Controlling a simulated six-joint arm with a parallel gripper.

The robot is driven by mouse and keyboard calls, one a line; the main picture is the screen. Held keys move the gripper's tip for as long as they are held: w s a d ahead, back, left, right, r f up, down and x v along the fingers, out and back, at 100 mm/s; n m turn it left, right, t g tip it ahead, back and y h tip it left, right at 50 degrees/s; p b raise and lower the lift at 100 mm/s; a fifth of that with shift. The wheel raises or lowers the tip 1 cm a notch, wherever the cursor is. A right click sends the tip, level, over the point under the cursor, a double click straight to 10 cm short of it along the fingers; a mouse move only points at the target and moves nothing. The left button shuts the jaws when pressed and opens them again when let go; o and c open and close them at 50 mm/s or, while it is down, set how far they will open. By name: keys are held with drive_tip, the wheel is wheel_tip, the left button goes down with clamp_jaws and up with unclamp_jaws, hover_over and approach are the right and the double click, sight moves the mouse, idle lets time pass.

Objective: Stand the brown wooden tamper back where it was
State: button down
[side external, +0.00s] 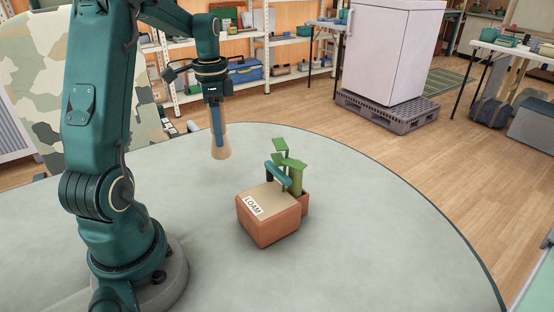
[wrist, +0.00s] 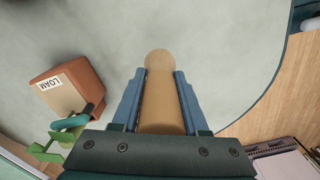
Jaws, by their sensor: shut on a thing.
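The brown wooden tamper (side external: 220,150) hangs upright below my gripper (side external: 217,123), above the grey-green round table. My gripper's blue fingers are shut on it. In the wrist view the tamper (wrist: 160,98) runs between the two fingers of my gripper (wrist: 160,78), and its rounded end points away from the camera. It appears clear of the tabletop in the side view. Its upper part is hidden by the fingers and the gripper body. I cannot tell from these frames where it stood before.
A terracotta box labelled LOAM (side external: 268,218) stands on the round table (side external: 380,215), right of the tamper. A green plant (side external: 290,170) in a pot with a teal bar stands close behind it. The table's front and right are bare. Shelves (side external: 270,70) stand beyond.

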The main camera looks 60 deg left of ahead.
sight(222, 152)
drive_tip(key=shift+f, duration=2.5)
drive_tip(key=shift+f, duration=0.55)
drive_tip(key=shift+c, duration=1.8)
unclamp_jaws()
drive_tip(key=shift+r, duration=2.6)
